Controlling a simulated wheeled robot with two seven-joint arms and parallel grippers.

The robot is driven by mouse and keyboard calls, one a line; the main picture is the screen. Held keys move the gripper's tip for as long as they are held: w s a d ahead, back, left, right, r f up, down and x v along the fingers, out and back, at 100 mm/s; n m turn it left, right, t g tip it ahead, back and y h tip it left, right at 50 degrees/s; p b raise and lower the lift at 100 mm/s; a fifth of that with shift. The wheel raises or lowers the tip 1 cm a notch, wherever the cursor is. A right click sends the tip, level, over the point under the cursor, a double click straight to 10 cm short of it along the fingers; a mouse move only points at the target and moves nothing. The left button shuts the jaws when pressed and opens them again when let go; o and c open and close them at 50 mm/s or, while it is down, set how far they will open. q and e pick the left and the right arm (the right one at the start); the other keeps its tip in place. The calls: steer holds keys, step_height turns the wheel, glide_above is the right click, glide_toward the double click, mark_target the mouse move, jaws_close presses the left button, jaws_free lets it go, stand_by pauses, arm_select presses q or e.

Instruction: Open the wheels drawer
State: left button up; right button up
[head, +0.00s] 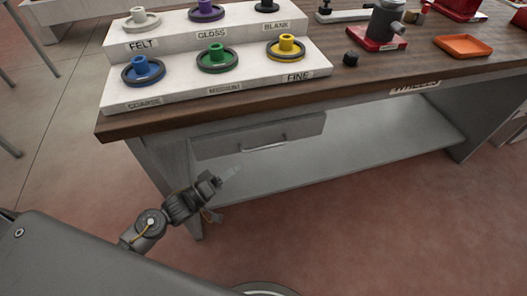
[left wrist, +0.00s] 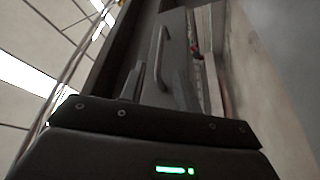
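A grey drawer (head: 225,145) hangs under the left part of the wooden bench top, with no open gap visible. Its pale bar handle (head: 264,148) is on the drawer front; the handle also shows in the left wrist view (left wrist: 158,60), beyond my fingers. A label that seems to read WHEELS (head: 414,86) is on the bench's front edge, right of this drawer. My left gripper (head: 226,191) is in front of and below the drawer, left of the handle. Its fingers are apart, with nothing between them; it shows in the left wrist view (left wrist: 155,88). My right gripper is not in view.
The bench top (head: 385,75) holds a white stepped stand (head: 215,91) with several coloured wheels, a grey machine part on a red base (head: 377,38) and an orange tray (head: 463,46). A lower shelf (head: 350,145) lies below. The floor in front is clear.

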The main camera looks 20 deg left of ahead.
mark_target(261, 149)
arm_select(q)
steer(key=x, duration=1)
steer(key=shift+w, duration=0.1)
steer(key=shift+c, duration=0.2)
jaws_close()
